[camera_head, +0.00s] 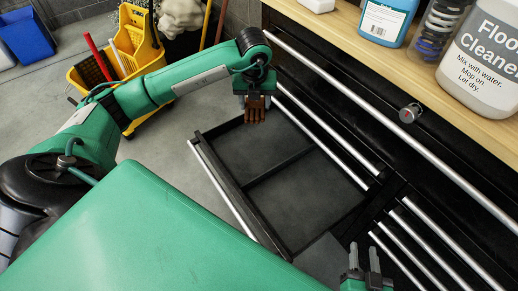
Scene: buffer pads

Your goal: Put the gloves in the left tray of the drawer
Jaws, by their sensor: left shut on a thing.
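A brown glove (254,114) hangs from my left gripper (256,98), which is shut on it. The gripper holds it over the far left end of the open drawer (199,145). The left tray (240,152) and the right tray (308,198) are separated by a dark divider, and both look empty. The glove overlaps the far edge of the left tray in the picture; its height above it is hard to tell. My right gripper (364,258) is open and empty at the bottom, near the right end of the drawer.
A wooden counter with a floor cleaner bottle (485,68), a blue bottle (383,22) and a clear container runs along the upper right. Metal handle bars line the dark cabinet. A yellow mop bucket (135,40) and a blue bin (27,36) stand on the floor behind.

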